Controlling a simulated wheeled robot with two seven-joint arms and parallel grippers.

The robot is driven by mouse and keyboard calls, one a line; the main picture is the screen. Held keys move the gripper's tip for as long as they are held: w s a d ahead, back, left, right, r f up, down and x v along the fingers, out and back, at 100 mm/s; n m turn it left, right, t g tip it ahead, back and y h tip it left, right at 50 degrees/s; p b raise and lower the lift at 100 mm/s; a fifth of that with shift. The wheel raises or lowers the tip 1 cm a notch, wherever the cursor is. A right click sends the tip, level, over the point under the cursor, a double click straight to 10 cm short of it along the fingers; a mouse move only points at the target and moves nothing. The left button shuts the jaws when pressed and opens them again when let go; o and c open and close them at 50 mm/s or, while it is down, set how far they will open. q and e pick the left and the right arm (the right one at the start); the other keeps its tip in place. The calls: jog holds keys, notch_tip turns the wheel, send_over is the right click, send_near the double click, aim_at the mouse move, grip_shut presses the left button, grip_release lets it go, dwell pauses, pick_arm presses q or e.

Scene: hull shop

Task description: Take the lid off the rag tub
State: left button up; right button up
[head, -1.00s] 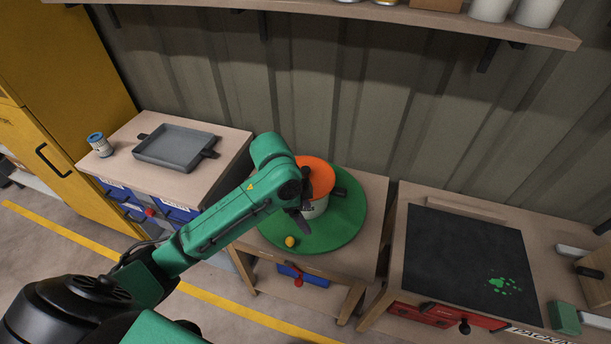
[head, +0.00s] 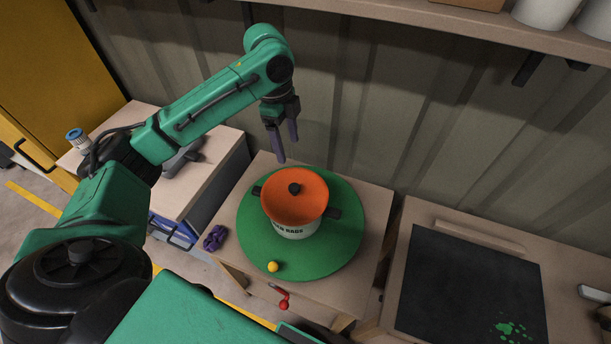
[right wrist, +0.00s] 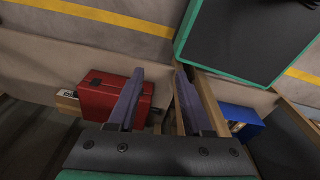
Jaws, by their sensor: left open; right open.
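The rag tub (head: 296,231) is white with dark lettering and stands on a round green mat (head: 258,243) on the middle bench. Its orange lid (head: 294,204) with a dark knob (head: 294,188) sits on top of it. Dark handles stick out at the tub's sides. My left gripper (head: 279,144) is open and empty, pointing down, above and behind the tub, apart from the lid. My right gripper (right wrist: 158,100) shows in the right wrist view, open and empty, over the floor area. The tub does not show in that view.
A yellow ball (head: 272,267) lies on the mat's front edge. A purple thing (head: 214,238) lies at the bench's left corner. A dark board (head: 470,290) covers the right bench. A shelf (head: 430,18) runs along the wall above. A red case (right wrist: 112,97) shows in the right wrist view.

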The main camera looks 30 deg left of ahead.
pick_arm(q)
jog(key=p, duration=0.2)
send_over(294, 187)
jog(key=s, duration=0.1)
jog(key=f, duration=0.6)
jog(key=shift+a+f, duration=0.25)
jog(key=shift+a, duration=0.15)
jog(key=f, duration=0.2)
jog(key=f+p, duration=0.1)
jog(key=f, duration=0.1)
jog(key=w+f, duration=0.1)
jog(key=f, duration=0.1)
jog(key=shift+d+f, duration=0.3)
jog(key=shift+f, duration=0.25)
jog(key=shift+c, duration=1.2)
grip_shut()
pick_arm(e)
jog(key=s+r, duration=0.2)
jog(key=r, duration=0.1)
jog(key=shift+s+r, duration=0.2)
jog(key=shift+s, duration=0.2)
